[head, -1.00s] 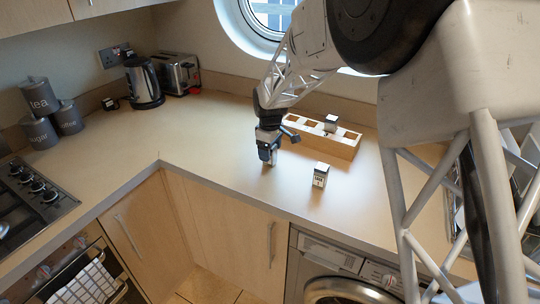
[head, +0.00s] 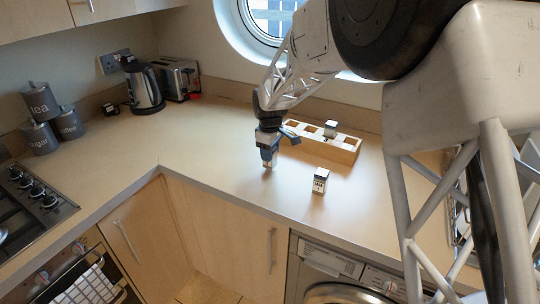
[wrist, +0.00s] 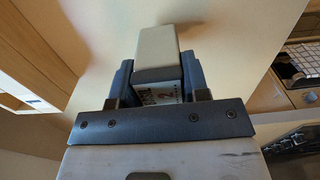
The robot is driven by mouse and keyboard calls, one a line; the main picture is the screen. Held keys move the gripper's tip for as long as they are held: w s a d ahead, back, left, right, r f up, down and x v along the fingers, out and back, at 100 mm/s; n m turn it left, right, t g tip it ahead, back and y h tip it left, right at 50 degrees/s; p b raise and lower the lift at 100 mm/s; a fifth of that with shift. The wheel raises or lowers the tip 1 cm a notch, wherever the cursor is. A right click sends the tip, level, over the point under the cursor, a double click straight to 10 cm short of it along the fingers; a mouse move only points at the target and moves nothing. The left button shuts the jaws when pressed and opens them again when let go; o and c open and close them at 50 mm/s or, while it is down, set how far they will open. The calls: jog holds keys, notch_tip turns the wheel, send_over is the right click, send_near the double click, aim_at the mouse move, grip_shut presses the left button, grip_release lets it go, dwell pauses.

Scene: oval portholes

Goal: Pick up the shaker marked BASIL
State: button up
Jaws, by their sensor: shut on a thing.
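My gripper (head: 269,163) is low over the middle of the counter, in front of the wooden rack. In the wrist view its fingers (wrist: 158,78) are shut on a shaker (wrist: 157,48) with a pale cream body or cap.
The wooden rack (head: 347,153) with several slots stands behind; another shaker (head: 330,128) sits in it. A kettle (head: 145,88), toaster (head: 179,78) and grey canisters (head: 41,103) are at the left. The counter left of my gripper is clear.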

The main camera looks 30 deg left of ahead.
notch_tip(320, 180, up, 2)
jog(key=shift+r, duration=0.25)
jog(key=s+d+r, duration=0.1)
jog(key=s+d, duration=0.9)
jog(key=s, duration=0.2)
jog(key=shift+d, duration=0.2)
jog(key=shift+r, duration=0.1)
dwell(0.4)
